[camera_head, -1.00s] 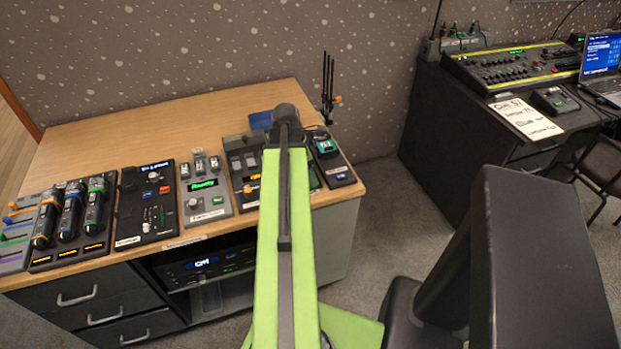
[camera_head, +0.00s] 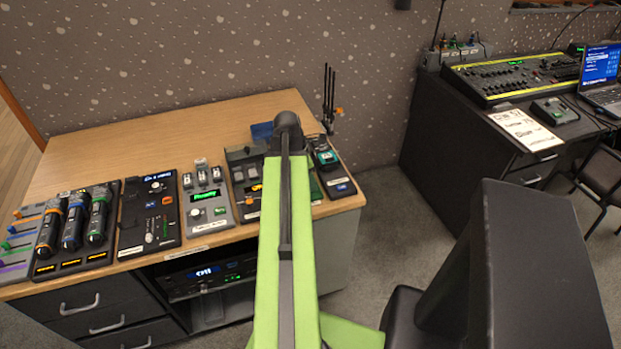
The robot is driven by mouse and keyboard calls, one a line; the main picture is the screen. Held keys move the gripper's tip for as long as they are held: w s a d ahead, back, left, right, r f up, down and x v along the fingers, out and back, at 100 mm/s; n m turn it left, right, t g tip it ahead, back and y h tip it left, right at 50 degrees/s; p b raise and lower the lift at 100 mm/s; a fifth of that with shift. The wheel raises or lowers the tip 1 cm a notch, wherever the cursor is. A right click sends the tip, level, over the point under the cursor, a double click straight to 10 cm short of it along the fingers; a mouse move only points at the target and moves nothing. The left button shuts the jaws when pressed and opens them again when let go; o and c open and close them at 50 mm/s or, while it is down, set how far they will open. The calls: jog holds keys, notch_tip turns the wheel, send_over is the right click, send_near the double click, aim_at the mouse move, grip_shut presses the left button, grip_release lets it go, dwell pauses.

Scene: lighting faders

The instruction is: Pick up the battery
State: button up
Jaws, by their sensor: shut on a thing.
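My green arm reaches over the right part of the wooden desk (camera_head: 150,130). It ends in a dark rounded joint. My gripper is hidden behind the arm, so its fingers and anything between them do not show. I cannot pick out the battery for certain. Several small grey blocks (camera_head: 202,175) stand on a grey unit with a lit green display (camera_head: 202,195), left of the arm. A teal piece (camera_head: 327,157) lies on a dark unit right of the arm.
Three microphones (camera_head: 74,222) lie in a dark tray at the desk's left. A black panel (camera_head: 149,215) is beside them. A blue item (camera_head: 262,131) and thin black antennas (camera_head: 329,95) stand near the arm's end. The back left of the desk is clear.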

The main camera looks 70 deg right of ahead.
notch_tip(320, 180, up, 4)
jog(key=p, duration=0.3)
jog(key=s+a+r+p, duration=0.1)
jog(key=s+r+p, duration=0.4)
jog(key=s, duration=0.6)
jog(key=shift+s+r+p, duration=0.25)
jog(key=shift+r+p, duration=0.05)
jog(key=shift+a, duration=0.1)
